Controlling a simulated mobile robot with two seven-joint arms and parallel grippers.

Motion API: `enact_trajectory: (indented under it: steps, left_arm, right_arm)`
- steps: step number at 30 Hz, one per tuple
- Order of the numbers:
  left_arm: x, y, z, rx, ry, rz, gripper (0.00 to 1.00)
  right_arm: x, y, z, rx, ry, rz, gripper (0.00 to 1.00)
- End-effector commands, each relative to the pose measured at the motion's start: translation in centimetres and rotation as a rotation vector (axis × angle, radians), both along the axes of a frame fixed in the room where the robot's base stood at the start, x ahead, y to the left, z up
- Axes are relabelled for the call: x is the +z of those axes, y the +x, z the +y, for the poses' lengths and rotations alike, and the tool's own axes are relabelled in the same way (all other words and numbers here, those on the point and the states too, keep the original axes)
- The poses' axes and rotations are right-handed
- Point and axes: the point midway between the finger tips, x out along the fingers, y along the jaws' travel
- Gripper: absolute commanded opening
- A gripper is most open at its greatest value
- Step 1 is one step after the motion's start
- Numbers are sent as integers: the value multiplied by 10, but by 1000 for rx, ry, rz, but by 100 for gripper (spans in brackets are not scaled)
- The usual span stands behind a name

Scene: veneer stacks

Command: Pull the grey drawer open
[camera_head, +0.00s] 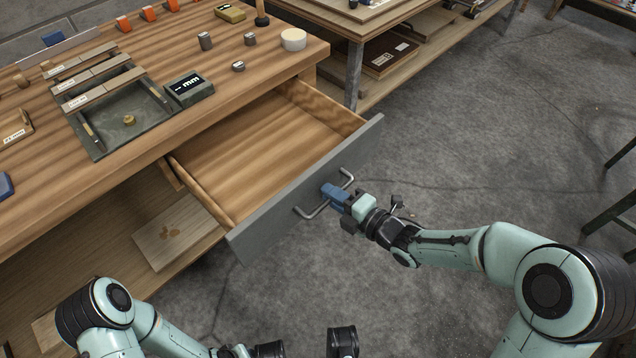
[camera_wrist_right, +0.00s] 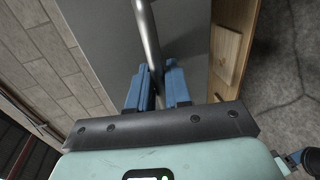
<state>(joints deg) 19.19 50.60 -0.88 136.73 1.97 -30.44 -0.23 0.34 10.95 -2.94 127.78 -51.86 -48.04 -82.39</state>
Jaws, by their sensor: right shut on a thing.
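The grey drawer (camera_head: 250,243) stands well out from under the wooden workbench, and its wooden inside (camera_head: 235,150) looks empty. A bent metal bar handle (camera_head: 313,211) is fixed to its grey front. My right gripper (camera_head: 334,193) is shut on the handle near its middle. In the right wrist view the handle bar (camera_wrist_right: 148,45) passes between the blue fingers of my right gripper (camera_wrist_right: 157,88), with the grey drawer front (camera_wrist_right: 185,50) behind it. My left arm shows at the bottom of the head view, but the fingertips of its gripper cannot be made out there.
The workbench top (camera_head: 140,180) carries a dark tray (camera_head: 95,150), a gauge marked mm (camera_head: 189,89), small metal cylinders and a white disc (camera_head: 293,39). A board (camera_head: 175,235) lies on the shelf below. Another table stands behind. The floor (camera_head: 440,150) right of the drawer is clear.

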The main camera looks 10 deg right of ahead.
Motion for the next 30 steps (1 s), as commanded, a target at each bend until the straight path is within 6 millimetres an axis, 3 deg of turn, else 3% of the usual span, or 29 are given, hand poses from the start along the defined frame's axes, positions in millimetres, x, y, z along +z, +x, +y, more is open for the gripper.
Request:
enact_trajectory:
  steps: [6,17,18,30]
  left_arm:
    - [-1,-2,0,1,-1,7,43]
    - [-1,-2,0,1,-1,7,43]
    - [-1,-2,0,1,-1,7,43]
    - [1,0,0,0,-1,0,43]
  right_arm:
    - [1,-11,-9,-2,0,-2,0]
    - [1,-12,-10,-1,0,-2,0]
    - [1,-12,-9,-1,0,-2,31]
    - [2,-16,-13,-2,-2,0,33]
